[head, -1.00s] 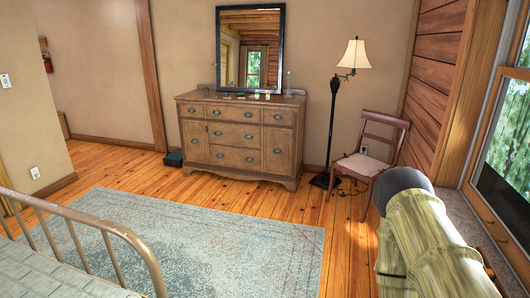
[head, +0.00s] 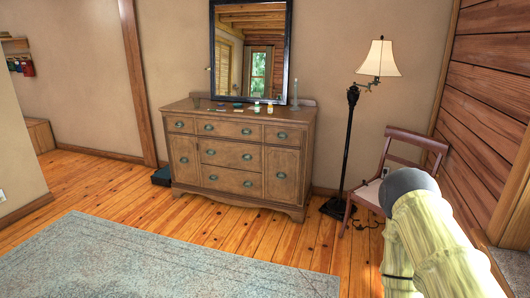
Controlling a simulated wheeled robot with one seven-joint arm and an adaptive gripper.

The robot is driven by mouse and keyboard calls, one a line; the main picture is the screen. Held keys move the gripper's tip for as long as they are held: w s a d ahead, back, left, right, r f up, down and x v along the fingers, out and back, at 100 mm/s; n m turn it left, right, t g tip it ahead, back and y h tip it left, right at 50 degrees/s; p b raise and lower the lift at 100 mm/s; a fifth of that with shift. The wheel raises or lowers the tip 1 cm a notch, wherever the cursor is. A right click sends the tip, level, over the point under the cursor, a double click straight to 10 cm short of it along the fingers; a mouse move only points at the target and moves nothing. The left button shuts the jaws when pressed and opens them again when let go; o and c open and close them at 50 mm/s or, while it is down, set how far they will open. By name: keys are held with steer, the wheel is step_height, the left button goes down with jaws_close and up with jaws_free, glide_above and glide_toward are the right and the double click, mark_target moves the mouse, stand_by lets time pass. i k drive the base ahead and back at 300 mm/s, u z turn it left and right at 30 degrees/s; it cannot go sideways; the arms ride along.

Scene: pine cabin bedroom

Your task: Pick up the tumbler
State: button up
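Several small items stand on top of the wooden dresser (head: 240,158) against the back wall. A small, dim glass-like shape (head: 196,101) at the left end of the dresser top may be the tumbler, but it is too small to tell. My arm, in a pale yellow-green cover with a dark rounded joint, fills the lower right of the head view. My gripper is not in view.
A mirror (head: 251,50) stands behind the dresser top, with a slim candlestick-like item (head: 295,92) at its right. A floor lamp (head: 349,140) and a wooden chair (head: 403,150) stand right of the dresser. A blue-grey rug (head: 170,260) lies before it; bare floor lies between.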

mark_target(197, 100)
steer(key=u, duration=0.5)
steer(key=i, duration=1.85)
steer(key=u, duration=0.65)
steer(key=i, duration=3.25)
steer(key=u, duration=0.05)
